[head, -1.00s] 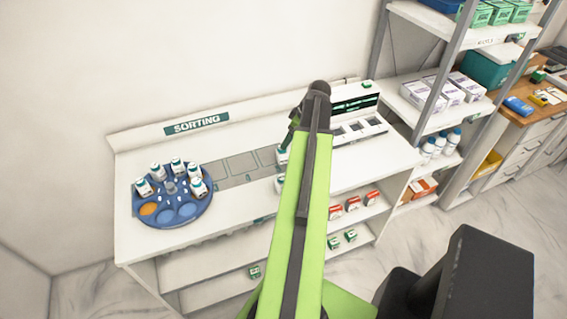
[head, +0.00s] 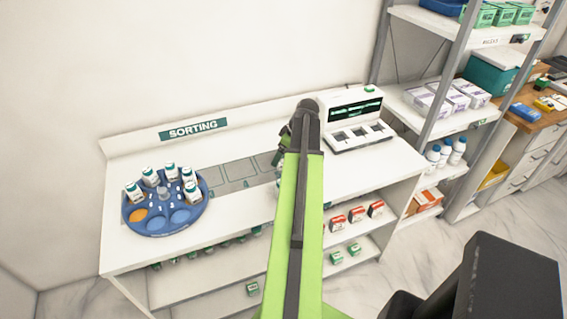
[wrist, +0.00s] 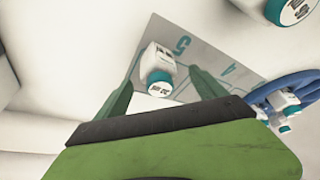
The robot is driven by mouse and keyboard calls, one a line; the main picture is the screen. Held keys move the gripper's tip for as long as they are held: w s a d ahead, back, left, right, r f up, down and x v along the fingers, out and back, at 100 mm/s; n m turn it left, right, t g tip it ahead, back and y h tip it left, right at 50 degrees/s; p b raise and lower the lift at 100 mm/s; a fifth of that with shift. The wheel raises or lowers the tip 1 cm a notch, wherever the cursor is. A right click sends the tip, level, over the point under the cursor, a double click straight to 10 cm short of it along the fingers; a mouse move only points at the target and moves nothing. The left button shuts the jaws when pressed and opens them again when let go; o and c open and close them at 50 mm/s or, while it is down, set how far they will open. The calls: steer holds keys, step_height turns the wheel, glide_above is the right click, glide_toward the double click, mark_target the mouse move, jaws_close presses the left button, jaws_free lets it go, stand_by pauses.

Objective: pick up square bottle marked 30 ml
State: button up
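In the wrist view, a white square bottle with a teal cap (wrist: 158,68) stands on the grey numbered strip, near the number 5. Its label and cap marking are too small to read. My gripper (wrist: 163,80) is open, with one green finger on each side of the bottle and gaps showing. A second white bottle with a teal cap (wrist: 287,10) is cut off at the top right. In the head view, my gripper (head: 281,145) is over the sorting bench (head: 245,208), and my arm hides most of the spot below it. A bottle (head: 278,181) shows partly beside the arm.
A blue round tray (head: 207,212) with several white bottles stands on the bench's left. A white device with a dark display (head: 356,108) stands right of my arm. Red-and-white boxes (head: 356,214) are on the shelf below. A rack (head: 405,95) stands at right.

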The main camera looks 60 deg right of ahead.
steer(key=c, duration=1.3)
